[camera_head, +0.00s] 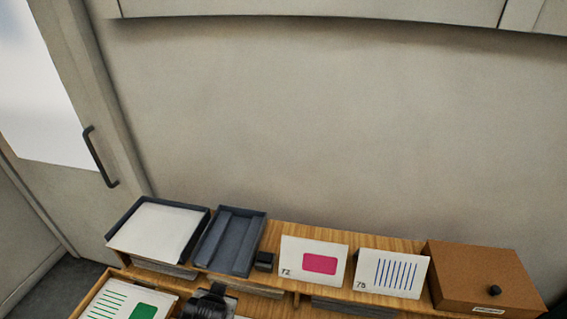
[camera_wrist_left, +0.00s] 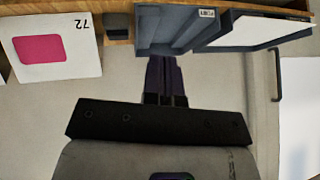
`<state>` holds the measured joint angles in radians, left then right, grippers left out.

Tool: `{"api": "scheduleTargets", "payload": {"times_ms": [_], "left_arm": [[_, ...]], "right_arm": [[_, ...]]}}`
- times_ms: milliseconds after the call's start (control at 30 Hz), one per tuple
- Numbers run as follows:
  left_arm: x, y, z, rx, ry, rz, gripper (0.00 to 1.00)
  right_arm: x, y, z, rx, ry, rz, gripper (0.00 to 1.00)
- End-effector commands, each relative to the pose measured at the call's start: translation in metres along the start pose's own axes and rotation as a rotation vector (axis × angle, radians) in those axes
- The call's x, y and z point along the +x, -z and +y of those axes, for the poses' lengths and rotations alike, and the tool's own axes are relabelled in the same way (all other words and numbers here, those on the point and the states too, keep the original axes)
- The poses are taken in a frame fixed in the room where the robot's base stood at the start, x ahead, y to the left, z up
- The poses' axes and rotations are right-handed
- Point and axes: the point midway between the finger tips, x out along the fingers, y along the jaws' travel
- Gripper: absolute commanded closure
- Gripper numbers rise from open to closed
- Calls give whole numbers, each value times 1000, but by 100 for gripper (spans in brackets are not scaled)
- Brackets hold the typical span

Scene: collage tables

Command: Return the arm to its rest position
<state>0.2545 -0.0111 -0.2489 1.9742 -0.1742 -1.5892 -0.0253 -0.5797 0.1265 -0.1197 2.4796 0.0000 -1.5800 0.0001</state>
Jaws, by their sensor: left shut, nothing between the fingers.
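My left gripper (camera_wrist_left: 164,64) shows in the left wrist view, with its dark fingers together and nothing between them. It appears in front of the pale wall, with its tips just short of the blue-grey tray in the picture. In the head view a dark rounded part at the bottom edge, left of centre, looks like part of my left arm; its fingers cannot be made out there. My right gripper is in neither view.
A green-marked card (camera_head: 125,305) lies lower left. Bare wall (camera_head: 330,130) stands behind.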

Motion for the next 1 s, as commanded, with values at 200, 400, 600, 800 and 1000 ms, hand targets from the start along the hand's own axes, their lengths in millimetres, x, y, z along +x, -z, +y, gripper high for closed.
{"api": "scheduleTargets", "payload": {"times_ms": [200,400,600,800,1000], "left_arm": [[-72,-89,-8,-92,-125,80,100],[-95,-182,-11,-95,-125,-42,100],[-96,-258,-2,-80,-136,-214,100],[-112,-311,9,-70,-159,-344,100],[-145,-280,-1,-71,-157,-332,100]], "right_arm": [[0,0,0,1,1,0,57],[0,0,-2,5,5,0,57],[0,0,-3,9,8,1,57],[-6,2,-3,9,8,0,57],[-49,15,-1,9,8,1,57]]}}
